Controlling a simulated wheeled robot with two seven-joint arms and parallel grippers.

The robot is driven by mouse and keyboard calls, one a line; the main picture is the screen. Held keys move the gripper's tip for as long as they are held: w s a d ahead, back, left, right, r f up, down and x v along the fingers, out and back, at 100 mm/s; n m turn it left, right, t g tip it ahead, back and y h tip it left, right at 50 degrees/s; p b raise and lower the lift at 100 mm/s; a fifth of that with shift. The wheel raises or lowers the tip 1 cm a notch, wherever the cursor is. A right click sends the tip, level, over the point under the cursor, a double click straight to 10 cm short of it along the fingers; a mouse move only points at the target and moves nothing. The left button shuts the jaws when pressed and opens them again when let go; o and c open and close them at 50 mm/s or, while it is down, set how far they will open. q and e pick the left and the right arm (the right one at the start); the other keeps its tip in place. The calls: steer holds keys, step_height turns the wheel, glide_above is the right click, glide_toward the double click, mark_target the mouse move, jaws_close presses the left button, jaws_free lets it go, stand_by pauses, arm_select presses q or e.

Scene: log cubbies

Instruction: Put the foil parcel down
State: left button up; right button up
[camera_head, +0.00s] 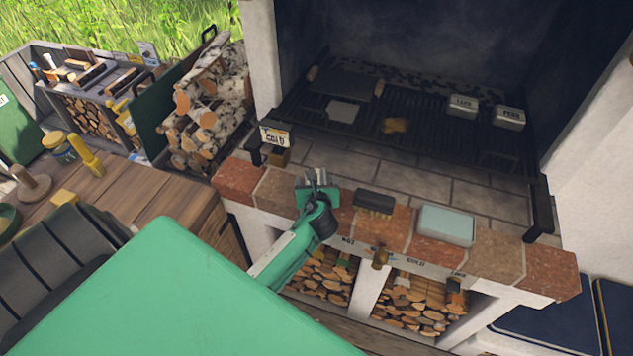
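My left gripper (316,180) is over the brick ledge in front of the grill, at the end of a green arm. Its fingers are small and partly hidden by the wrist; something grey shows at them, but I cannot tell whether it is fingers or a held thing. Two silver, foil-like blocks with labels, a left one (463,106) and a right one (508,117), lie on the right of the grill grate (440,135). A flat pale silver piece (342,111) lies on the grate's left half. I cannot tell which is the foil parcel. My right gripper is not in view.
A dark brush-like block (374,201) and a pale blue-grey box (446,225) stand on the brick ledge (497,256), right of the gripper. A small sign (275,137) stands at the grill's left corner. Logs fill the cubbies below. A wooden table (130,185) is left.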

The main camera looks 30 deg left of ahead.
arm_select(q)
steer(key=shift+r, duration=0.1)
steer(key=shift+s+d, duration=0.1)
steer(key=b+v, duration=0.2)
steer(key=v, duration=0.9)
steer(key=shift+s+d+r, duration=0.15)
steer(key=shift+s+d, duration=0.05)
steer(key=shift+s, duration=0.05)
